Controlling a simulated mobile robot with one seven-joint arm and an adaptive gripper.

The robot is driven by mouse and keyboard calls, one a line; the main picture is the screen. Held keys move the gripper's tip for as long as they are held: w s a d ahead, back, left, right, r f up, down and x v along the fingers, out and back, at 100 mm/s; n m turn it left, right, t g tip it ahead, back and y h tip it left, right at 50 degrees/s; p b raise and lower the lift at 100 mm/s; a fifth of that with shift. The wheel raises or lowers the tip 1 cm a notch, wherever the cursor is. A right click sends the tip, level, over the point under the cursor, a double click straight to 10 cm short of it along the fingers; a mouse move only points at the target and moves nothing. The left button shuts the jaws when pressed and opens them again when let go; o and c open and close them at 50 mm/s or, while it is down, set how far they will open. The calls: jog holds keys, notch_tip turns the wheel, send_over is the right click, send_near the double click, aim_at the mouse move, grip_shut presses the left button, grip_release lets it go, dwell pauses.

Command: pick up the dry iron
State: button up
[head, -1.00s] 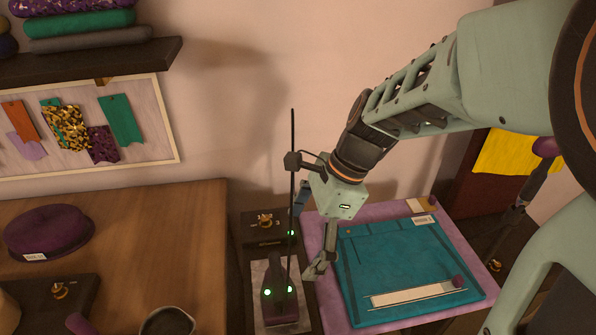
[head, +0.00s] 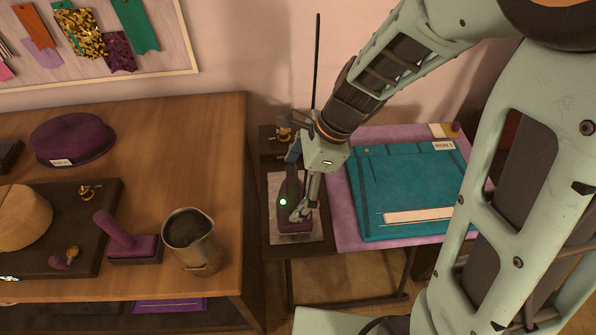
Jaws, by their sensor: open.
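The dark purple iron (head: 285,216) rests on a pale plate (head: 313,236) on the narrow dark stand between the two tables. A small green light shows on it. My gripper (head: 296,186) is open, pointing down at the iron. One finger is in front of the iron's right side. The other finger is mostly hidden behind the gripper body and the handle. I cannot tell whether the fingers touch the handle.
A metal jug (head: 193,240) stands near the left table's right edge, beside a purple handled tool (head: 120,238). A purple cushion (head: 72,139) lies farther back. A thin dark rod (head: 317,60) rises beside my gripper.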

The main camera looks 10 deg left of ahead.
jog(key=c, duration=2)
jog(key=shift+r, duration=0.15)
